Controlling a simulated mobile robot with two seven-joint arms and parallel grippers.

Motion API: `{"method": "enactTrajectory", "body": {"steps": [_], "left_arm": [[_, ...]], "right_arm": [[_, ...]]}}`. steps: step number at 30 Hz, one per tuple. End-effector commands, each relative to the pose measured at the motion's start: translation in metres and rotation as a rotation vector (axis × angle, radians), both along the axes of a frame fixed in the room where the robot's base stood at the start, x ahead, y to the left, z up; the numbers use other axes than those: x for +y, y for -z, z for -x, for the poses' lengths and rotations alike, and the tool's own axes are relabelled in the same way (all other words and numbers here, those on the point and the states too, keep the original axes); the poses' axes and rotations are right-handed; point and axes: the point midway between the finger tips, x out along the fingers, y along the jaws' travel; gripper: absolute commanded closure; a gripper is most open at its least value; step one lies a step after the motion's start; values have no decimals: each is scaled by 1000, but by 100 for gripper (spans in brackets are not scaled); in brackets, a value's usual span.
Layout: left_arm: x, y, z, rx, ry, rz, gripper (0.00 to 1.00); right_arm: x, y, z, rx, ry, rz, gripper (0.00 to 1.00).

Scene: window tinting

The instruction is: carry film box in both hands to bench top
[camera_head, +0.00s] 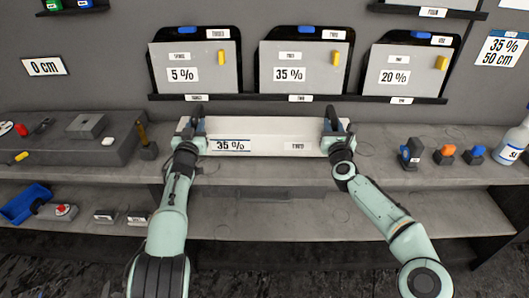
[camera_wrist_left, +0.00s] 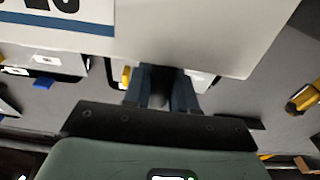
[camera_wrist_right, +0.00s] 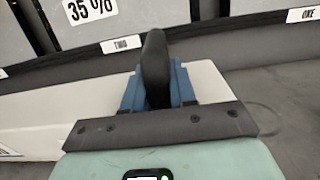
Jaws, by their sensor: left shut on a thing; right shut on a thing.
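The film box (camera_head: 265,128) is a long white carton with a "35 %" label on its front. It spans between my two grippers at the bench top (camera_head: 385,150); I cannot tell whether it touches the surface. My left gripper (camera_head: 192,122) is shut on its left end, and the box fills the top of the left wrist view (camera_wrist_left: 210,30). My right gripper (camera_head: 336,122) is shut on its right end. In the right wrist view the white box (camera_wrist_right: 60,115) passes behind the fingers.
Behind the box, clipboards marked 5 %, 35 % (camera_head: 290,74) and 20 % stand on a wall ledge. Small blue and orange tools (camera_head: 444,153) and a spray bottle (camera_head: 513,146) are on the right. A grey tray (camera_head: 60,140) with tools is on the left. A lower shelf (camera_head: 265,215) runs beneath.

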Motion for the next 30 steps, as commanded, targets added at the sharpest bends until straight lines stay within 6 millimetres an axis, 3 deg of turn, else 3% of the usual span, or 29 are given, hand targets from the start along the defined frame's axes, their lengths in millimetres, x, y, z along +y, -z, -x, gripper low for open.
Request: {"method": "enactTrajectory", "body": {"steps": [9,10,12,30], "left_arm": [[1,7,0,-14,1,1,100],[1,13,0,-1,-2,0,71],[1,13,0,-2,-2,0,49],[0,13,3,0,0,1,49]], "right_arm": [[-2,7,0,-10,5,0,100],[-1,14,0,-1,3,1,71],[-1,13,0,-2,2,1,49],[0,13,0,-1,0,0,49]]}}
